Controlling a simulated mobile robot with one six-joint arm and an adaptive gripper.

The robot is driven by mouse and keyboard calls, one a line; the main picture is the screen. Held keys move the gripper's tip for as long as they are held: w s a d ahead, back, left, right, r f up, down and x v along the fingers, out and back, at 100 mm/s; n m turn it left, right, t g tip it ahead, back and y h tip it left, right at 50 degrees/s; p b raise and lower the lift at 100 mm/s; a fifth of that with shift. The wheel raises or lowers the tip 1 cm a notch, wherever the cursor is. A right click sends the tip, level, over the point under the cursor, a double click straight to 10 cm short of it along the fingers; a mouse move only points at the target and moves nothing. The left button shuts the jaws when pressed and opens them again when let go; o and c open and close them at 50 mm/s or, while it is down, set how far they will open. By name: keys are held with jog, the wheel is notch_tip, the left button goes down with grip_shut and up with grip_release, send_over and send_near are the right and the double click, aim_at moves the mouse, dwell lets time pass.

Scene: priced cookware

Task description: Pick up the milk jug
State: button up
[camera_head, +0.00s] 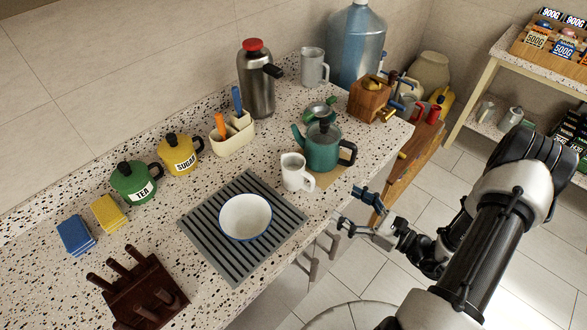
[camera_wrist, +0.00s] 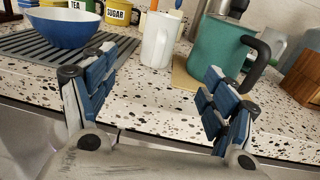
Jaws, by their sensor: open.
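A small white jug (camera_head: 296,173) with a handle stands upright on the speckled counter, just left of the green kettle (camera_head: 323,147). In the wrist view the white jug (camera_wrist: 160,40) stands beyond and between my fingers, with the green kettle (camera_wrist: 219,47) to its right. A taller pale grey jug (camera_head: 313,68) stands at the back by the wall; no label shows which one is the milk jug. My gripper (camera_head: 351,207) is open and empty off the counter's front edge, right of the white jug and apart from it. It also shows in the wrist view (camera_wrist: 158,68).
A blue-white bowl (camera_head: 246,216) sits on a ribbed grey mat (camera_head: 205,219) left of the white jug. The kettle stands on a tan board (camera_head: 329,177). A steel flask (camera_head: 256,83) and a wooden grinder (camera_head: 369,99) stand further back. The counter before the jug is clear.

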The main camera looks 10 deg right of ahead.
aim_at(302, 178)
jog(key=b+x, duration=0.1)
jog(key=x, duration=1)
jog(key=shift+a+b, duration=0.2)
jog(key=shift+b, duration=0.2)
jog(key=x, duration=0.1)
jog(key=b+x, duration=0.1)
jog(key=x, duration=0.2)
jog(key=shift+w+a+f, duration=0.1)
jog(key=shift+w+f, duration=0.15)
jog(key=shift+f, duration=0.05)
jog(key=shift+w+a, duration=0.2)
jog(key=shift+w, duration=0.1)
jog(key=shift+c, duration=0.6)
jog(key=shift+r, duration=0.1)
jog(key=c, duration=1.5)
